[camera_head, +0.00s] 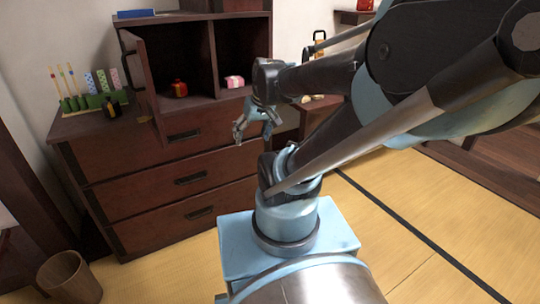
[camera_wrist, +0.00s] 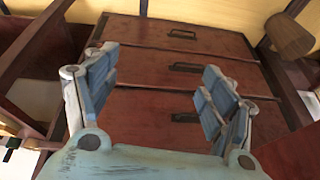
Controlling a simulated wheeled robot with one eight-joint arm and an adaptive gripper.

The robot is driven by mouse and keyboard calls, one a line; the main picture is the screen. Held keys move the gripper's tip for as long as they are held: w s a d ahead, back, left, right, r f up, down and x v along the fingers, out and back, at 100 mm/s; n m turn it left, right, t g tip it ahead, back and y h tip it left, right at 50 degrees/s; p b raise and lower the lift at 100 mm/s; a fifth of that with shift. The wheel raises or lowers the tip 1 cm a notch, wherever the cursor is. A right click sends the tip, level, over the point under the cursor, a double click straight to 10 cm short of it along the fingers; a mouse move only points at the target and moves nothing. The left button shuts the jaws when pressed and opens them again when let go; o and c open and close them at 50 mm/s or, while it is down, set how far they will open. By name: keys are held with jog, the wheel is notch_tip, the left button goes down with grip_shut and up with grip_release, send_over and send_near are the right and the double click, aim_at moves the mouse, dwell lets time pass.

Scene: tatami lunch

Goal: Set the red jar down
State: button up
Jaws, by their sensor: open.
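A small red jar with gold-coloured trim (camera_head: 179,89) stands upright in the left open compartment of the dark wooden cabinet (camera_head: 190,156). My gripper (camera_head: 252,132) is open and hangs in front of the cabinet, to the right of the jar and lower, apart from it. In the wrist view, my gripper's fingers (camera_wrist: 158,88) are spread with nothing between them, and the drawer fronts (camera_wrist: 150,68) lie beyond. The jar does not show in the wrist view.
The cabinet's door (camera_head: 140,72) stands open left of the jar. A pink item (camera_head: 234,82) sits in the right compartment. A green rack (camera_head: 92,100) with colourful items stands on the lower top at left. A wooden bin (camera_head: 68,278) is on the floor. Tatami (camera_head: 400,200) lies clear at right.

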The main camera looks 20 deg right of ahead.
jog(key=s+d+f+m+g+h, duration=0.1)
jog(key=s+d+f+m, duration=0.1)
jog(key=s, duration=0.6)
jog(key=shift+s+d+f+g+h, duration=0.15)
jog(key=shift+d+f+g+h, duration=0.2)
jog(key=shift+d+f, duration=0.65)
jog(key=shift+d+r, duration=0.15)
jog(key=shift+w+f, duration=0.2)
jog(key=shift+w, duration=0.3)
jog(key=shift+c, duration=0.6)
